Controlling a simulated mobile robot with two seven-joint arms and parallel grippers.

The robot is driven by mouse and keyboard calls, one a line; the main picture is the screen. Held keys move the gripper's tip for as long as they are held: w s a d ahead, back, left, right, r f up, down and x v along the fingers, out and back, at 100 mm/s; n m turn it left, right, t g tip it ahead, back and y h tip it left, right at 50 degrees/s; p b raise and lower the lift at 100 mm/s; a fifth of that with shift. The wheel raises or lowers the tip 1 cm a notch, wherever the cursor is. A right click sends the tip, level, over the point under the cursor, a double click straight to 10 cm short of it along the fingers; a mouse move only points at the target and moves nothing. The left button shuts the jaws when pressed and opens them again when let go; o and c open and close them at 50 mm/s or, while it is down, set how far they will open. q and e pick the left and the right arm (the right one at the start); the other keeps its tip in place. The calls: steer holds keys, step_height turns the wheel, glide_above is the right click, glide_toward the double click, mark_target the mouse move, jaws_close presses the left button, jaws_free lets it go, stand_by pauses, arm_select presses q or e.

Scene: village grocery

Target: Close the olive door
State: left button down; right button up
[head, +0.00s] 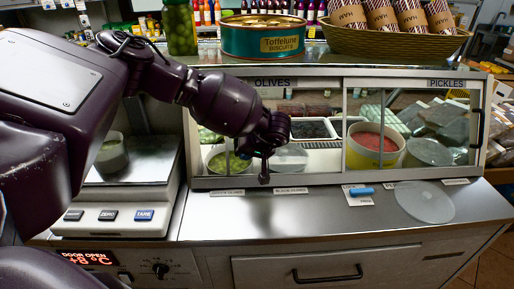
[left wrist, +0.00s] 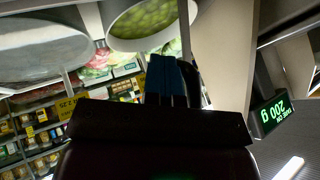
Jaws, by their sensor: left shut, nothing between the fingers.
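The counter case has a sliding front labelled OLIVES (head: 272,83) on the left and PICKLES on the right. A tub of green olives (head: 228,161) sits behind the left section, and the left wrist view shows its green contents (left wrist: 145,20). A dark handle (head: 478,128) stands at the case's right edge. I cannot tell exactly where the olive door's pane stands. My left gripper (head: 264,178) is shut and empty, pointing down in front of the left section. Whether it touches the door is unclear. My right gripper is not in view.
A red display (head: 87,258) reads DOOR OPEN, +8 °C. A scale (head: 122,190) stands left of the case. A clear round lid (head: 424,202) and a blue object (head: 361,191) lie on the steel counter in front. A biscuit tin (head: 262,36) and a basket (head: 395,41) stand on top.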

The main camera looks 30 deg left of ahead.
arm_select(q)
steer(key=s+a+p, duration=0.4)
steer(key=s+a, duration=0.2)
steer(key=a, duration=0.3)
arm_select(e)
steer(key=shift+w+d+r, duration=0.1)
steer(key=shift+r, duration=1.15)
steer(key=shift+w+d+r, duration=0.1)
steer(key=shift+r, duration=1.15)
arm_select(q)
steer(key=shift+d+r, duration=0.1)
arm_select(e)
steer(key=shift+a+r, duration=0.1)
